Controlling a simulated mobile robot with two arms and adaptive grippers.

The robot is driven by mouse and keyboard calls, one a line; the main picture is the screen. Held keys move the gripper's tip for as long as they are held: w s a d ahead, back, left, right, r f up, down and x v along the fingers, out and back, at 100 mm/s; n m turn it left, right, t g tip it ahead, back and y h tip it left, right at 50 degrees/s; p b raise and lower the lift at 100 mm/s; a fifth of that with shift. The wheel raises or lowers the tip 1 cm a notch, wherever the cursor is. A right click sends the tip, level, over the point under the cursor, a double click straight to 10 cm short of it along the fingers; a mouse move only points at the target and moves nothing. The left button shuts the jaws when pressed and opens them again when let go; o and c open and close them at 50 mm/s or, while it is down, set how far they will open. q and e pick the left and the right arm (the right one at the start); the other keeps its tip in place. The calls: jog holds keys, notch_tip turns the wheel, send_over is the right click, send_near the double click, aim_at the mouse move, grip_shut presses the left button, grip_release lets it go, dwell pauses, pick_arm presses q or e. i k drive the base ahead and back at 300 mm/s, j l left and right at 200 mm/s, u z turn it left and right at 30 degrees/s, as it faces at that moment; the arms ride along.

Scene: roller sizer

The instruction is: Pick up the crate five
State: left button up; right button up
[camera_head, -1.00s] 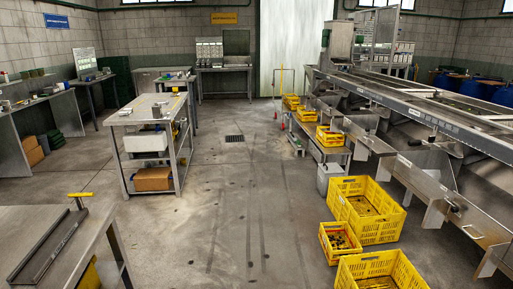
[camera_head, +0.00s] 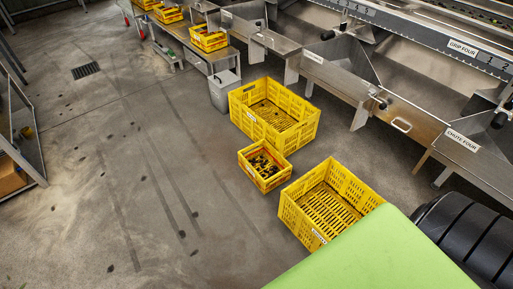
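Three yellow slatted crates stand upright on the concrete floor in the head view. A large crate (camera_head: 256,125) with a white label on its front stands beside the machine and looks empty. A small crate (camera_head: 271,183) just in front of it holds small dark pieces. Another large crate (camera_head: 327,207), nearer to me and to the right, looks empty, and its label is too small to read. I cannot tell which of them is crate five. Neither of my grippers shows in the view.
The steel sizer runs along the right, with signs reading CHUTE FOUR (camera_head: 463,141) and GRIP FOUR (camera_head: 463,47). A grey bin (camera_head: 224,92) stands by a low bench with smaller yellow crates (camera_head: 208,39). A cart (camera_head: 22,140) is at the left edge.

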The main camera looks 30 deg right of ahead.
aim_at(267, 151)
jog(key=i, duration=1.8)
jog(key=i+z, duration=0.6)
jog(key=z, duration=0.2)
jog(key=i+z, duration=0.25)
jog(key=z, duration=0.15)
